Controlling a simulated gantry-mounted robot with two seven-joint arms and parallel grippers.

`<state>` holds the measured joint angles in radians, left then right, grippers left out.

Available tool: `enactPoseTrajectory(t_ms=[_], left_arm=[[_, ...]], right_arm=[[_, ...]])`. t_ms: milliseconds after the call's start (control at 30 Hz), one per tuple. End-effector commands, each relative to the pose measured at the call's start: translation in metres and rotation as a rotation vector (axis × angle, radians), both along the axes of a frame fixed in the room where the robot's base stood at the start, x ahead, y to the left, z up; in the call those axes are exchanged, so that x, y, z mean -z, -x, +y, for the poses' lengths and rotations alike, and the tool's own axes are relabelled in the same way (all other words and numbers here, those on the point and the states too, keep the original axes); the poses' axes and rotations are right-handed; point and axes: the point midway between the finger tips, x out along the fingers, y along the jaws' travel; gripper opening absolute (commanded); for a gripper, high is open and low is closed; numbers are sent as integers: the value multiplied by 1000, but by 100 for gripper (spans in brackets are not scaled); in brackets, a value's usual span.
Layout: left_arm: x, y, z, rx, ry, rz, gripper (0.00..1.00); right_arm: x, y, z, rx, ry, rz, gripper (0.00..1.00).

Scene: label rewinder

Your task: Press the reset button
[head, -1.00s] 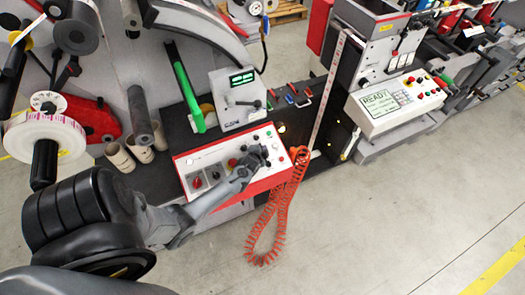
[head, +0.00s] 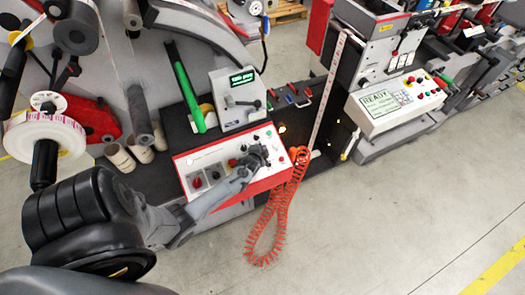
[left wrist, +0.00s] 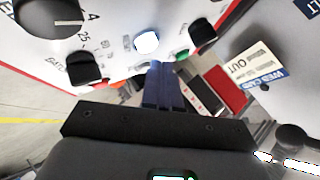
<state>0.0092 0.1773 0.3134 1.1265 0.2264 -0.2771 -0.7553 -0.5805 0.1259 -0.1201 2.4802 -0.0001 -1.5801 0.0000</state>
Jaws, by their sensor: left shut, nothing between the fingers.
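The control panel (head: 215,158) is a white sloping face with a red border, carrying knobs and coloured buttons. My left gripper (head: 262,154) is over its right part, fingers shut and empty, covering some controls. In the left wrist view the shut dark-blue fingers (left wrist: 160,72) point at a bright white round button (left wrist: 147,42), their tips right beside its lower edge. I cannot tell if they touch it. A green button (left wrist: 182,55) and black knobs (left wrist: 86,67) flank it. The small print is too blurred to tell which button is reset. My right gripper is not in view.
A coiled orange hose (head: 268,215) hangs off the panel's right end. A small display box (head: 238,98) stands behind the panel. A second console reading READY (head: 385,105) stands to the right. The floor in front is clear.

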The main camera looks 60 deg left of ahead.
Motion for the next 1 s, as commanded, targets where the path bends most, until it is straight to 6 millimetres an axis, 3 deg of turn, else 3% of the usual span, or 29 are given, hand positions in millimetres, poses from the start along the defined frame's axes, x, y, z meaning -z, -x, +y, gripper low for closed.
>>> enactPoseTrajectory(t_ms=[1000], left_arm=[[10, 0, 3, 0, 0, 0, 0]], right_arm=[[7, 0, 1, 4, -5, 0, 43]])
